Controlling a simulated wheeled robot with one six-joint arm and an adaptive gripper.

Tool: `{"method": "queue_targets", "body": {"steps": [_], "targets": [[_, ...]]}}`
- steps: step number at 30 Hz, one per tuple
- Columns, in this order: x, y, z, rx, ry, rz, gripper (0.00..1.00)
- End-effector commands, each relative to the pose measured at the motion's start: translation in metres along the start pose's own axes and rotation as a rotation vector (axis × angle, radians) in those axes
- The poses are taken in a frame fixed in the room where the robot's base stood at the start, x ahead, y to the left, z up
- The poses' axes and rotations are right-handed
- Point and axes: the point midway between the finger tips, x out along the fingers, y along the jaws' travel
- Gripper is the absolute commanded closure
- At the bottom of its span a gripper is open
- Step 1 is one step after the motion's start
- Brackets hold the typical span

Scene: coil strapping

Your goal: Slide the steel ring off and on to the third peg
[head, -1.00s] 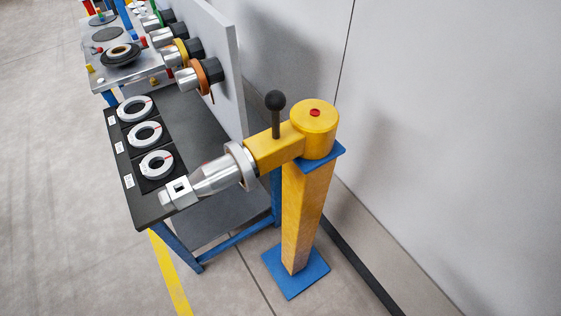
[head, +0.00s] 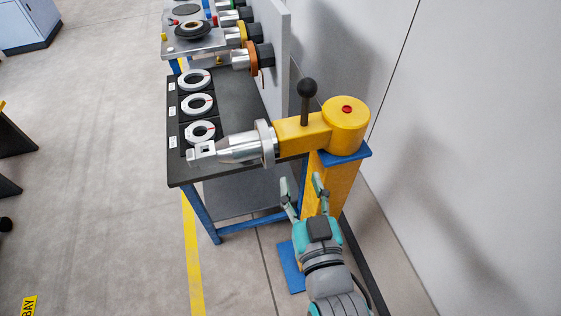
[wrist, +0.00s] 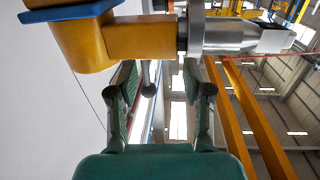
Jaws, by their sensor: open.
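A grey steel ring (head: 265,143) sits around the steel mandrel (head: 238,149), against the yellow arm (head: 303,134) of the post. I cannot tell whether it is loose or a fixed flange. In the wrist view the mandrel (wrist: 230,35) and ring (wrist: 194,29) show at the top. Three more pale rings lie on the black table: near (head: 200,131), middle (head: 197,104), far (head: 194,79). Horizontal steel pegs (head: 240,59) stick out of the upright panel behind. My gripper (head: 301,182) is open and empty, below and in front of the yellow arm; its fingers (wrist: 160,80) show apart in the wrist view.
A black ball-topped lever (head: 307,90) stands up from the yellow arm. The black table (head: 230,95) and a grey bench (head: 190,43) with small parts stand beyond. A wall is close on the right. The floor to the left is open.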

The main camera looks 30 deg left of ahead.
Motion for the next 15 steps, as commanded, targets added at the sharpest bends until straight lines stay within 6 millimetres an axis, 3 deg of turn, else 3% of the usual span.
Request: {"method": "queue_targets", "body": {"steps": [1, 6, 15], "targets": [[0.009, -0.012, -0.014, -0.003, 0.013, -0.027, 0.50], [0.023, -0.036, -0.039, -0.012, 0.025, -0.083, 0.50], [0.043, -0.045, -0.046, -0.014, 0.027, -0.098, 0.50]]}}
